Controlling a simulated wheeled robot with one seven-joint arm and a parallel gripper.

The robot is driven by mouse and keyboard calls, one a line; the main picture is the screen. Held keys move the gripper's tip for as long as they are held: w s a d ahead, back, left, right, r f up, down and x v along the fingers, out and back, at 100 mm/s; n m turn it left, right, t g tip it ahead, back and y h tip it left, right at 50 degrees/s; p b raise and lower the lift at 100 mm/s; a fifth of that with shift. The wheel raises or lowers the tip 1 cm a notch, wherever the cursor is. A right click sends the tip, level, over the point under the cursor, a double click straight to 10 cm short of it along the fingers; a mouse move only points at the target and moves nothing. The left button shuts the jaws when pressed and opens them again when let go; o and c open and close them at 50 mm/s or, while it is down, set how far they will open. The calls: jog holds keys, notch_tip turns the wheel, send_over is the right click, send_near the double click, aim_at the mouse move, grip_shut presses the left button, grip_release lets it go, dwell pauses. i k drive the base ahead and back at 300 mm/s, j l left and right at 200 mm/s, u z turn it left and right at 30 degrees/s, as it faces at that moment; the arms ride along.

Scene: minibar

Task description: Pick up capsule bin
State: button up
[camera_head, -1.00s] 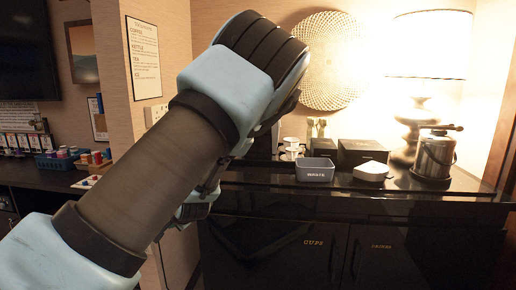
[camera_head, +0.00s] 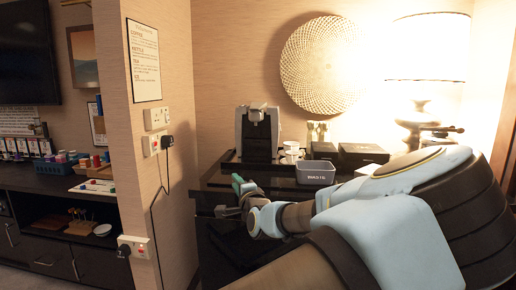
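A small grey open-topped bin (camera_head: 316,174) with white lettering that seems to read "WASTE" stands upright on the dark counter; I take it as the capsule bin. My gripper (camera_head: 233,199) is left of the bin and in front of the counter's edge, apart from the bin. It is small in the view and turned leftward, so I cannot tell how far its fingers are spread. My arm comes in from the lower right and covers the counter's right part.
A coffee machine (camera_head: 257,133) stands on a dark tray behind my gripper. White cups (camera_head: 291,152) and dark boxes (camera_head: 362,154) are near the bin. A lamp (camera_head: 427,60) stands at right. A wall with sockets (camera_head: 155,130) projects at left; a blue basket (camera_head: 55,165) sits beyond it.

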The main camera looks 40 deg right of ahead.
aim_at(250, 145)
jog(key=i+l, duration=0.25)
jog(key=l, duration=0.15)
jog(key=i+l, duration=0.25)
jog(key=l, duration=0.15)
jog(key=i+l, duration=0.25)
jog(key=l, duration=0.15)
jog(key=i+l, duration=0.25)
jog(key=l, duration=0.15)
